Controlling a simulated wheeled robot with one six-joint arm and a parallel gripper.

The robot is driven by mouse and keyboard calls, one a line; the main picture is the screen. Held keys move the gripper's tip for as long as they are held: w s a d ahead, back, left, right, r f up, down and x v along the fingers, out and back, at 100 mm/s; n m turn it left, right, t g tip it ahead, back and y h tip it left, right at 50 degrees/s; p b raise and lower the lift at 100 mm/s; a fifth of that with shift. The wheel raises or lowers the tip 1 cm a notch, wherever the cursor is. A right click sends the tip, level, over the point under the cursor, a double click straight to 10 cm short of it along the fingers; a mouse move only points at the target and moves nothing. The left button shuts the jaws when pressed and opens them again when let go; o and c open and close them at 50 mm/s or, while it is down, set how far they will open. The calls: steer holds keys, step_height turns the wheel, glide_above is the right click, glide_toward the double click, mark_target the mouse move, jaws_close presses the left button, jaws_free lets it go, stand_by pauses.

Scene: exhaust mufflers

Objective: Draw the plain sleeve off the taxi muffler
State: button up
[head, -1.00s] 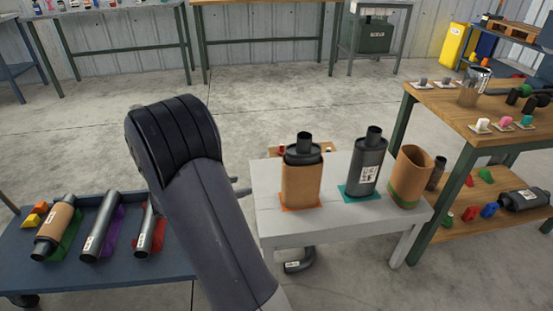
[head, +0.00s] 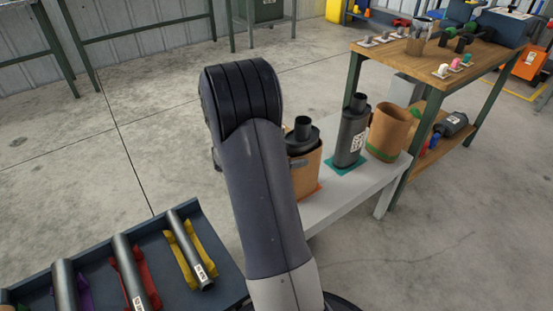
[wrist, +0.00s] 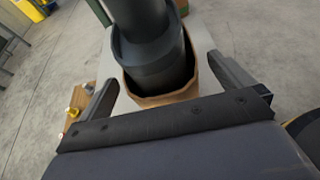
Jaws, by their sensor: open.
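A dark muffler (head: 302,134) stands upright in a plain brown cardboard sleeve (head: 307,172) on the white table (head: 350,192). Its stepped top sticks out of the sleeve. In the wrist view I look down on the muffler (wrist: 150,50) and the sleeve's rim (wrist: 165,100). My gripper (wrist: 168,88) is open, with one finger on each side of the sleeve's mouth and nothing visibly clamped. I cannot tell whether either finger touches the sleeve. In the head view my own arm hides the gripper and the sleeve's left part. I see no taxi marking.
A bare labelled muffler (head: 351,135) stands on a teal mat just right of the sleeve. Beyond it is an empty sleeve with a green band (head: 388,132). A blue cart (head: 222,252) with pipes on coloured cradles is at lower left. A wooden bench (head: 400,62) stands behind right.

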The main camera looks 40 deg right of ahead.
steer(key=shift+b+x, duration=0.3)
steer(key=shift+x, duration=1.3)
